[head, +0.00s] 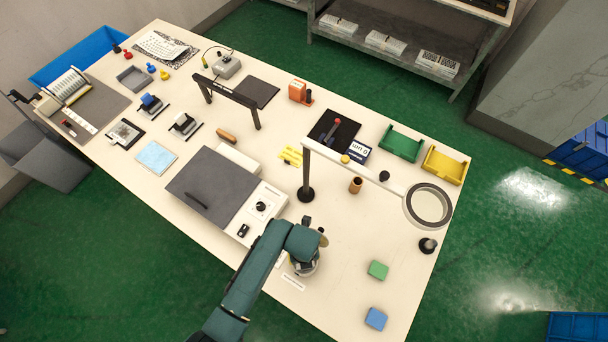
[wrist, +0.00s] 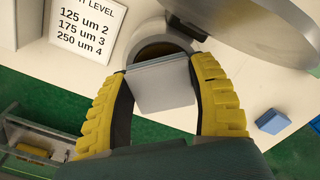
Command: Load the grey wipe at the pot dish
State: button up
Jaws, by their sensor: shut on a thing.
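My gripper (wrist: 162,90) is shut on the grey wipe (wrist: 163,88), a flat grey square pinched between its yellow fingertips in the wrist view. Just beyond the wipe's upper edge is a round, pale-rimmed dish with a dark brown inside (wrist: 152,50), which looks like the pot dish. The wipe overlaps its near side in the picture; I cannot tell whether they touch. In the head view my gripper (head: 304,264) is over the near part of the table, and the wipe is hidden there.
A large grey metal round part (wrist: 262,30) is close at upper right in the wrist view. A level card (wrist: 88,28) is at left. A green block (head: 378,270) and a blue block (head: 376,318) lie right of my gripper. A ring magnifier (head: 428,205) stands beyond.

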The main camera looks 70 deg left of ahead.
jog(key=shift+r+p, duration=2.65)
jog(key=shift+r, duration=0.15)
jog(key=shift+w, duration=0.1)
